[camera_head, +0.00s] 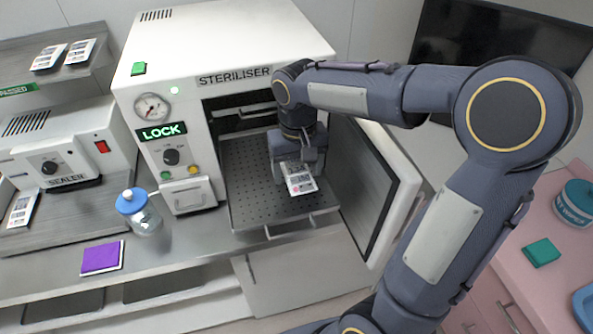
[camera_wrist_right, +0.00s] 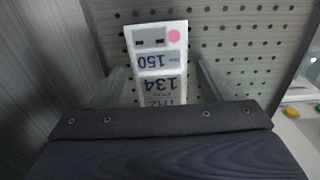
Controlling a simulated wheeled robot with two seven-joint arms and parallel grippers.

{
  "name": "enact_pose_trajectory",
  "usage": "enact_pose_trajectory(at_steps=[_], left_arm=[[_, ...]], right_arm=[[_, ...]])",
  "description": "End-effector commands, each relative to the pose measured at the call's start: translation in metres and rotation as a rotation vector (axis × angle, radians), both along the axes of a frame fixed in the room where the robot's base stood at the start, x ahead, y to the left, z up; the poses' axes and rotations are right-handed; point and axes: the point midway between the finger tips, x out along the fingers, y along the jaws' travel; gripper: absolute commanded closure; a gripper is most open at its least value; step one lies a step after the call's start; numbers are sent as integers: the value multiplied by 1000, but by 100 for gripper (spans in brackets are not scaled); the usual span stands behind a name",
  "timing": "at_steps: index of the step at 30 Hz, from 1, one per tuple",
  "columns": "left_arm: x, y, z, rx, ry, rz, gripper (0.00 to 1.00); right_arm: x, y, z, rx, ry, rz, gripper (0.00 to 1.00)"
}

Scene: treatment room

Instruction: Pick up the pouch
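A white pouch (camera_head: 300,184) with printed labels lies on the perforated pull-out tray (camera_head: 246,180) of the open steriliser (camera_head: 222,55). My right gripper (camera_head: 296,165) reaches down over the tray and hides the pouch's far end in the head view. In the right wrist view, the pouch (camera_wrist_right: 158,62) shows a pink dot and the numbers 150 and 134. It lies between the two spread fingers of my right gripper (camera_wrist_right: 163,82), with a gap on each side. That gripper is open and empty. My left gripper is not in view.
The steriliser door (camera_head: 375,190) stands open to the right of the tray, close to my right arm. A blue-lidded jar (camera_head: 145,218) and a purple pad (camera_head: 101,257) stand on the counter. More pouches lie on the shelf (camera_head: 81,51) and by the sealer (camera_head: 22,208).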

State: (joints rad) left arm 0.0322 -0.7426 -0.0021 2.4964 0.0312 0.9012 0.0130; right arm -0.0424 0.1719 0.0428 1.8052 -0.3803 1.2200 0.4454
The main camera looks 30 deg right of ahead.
Motion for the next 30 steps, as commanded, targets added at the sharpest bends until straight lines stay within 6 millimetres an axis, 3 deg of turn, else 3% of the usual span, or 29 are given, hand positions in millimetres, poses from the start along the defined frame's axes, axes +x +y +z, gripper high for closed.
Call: enact_pose_trajectory(at_steps=[1,9,20,26,30], left_arm=[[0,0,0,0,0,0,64],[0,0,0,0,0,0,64],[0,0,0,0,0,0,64],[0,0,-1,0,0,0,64],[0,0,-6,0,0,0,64]], right_arm=[[0,0,0,0,0,0,35],[0,0,0,0,0,0,70],[1,0,6,0,-1,0,70],[1,0,31,1,-5,1,70],[-6,23,57,2,-7,8,70]])
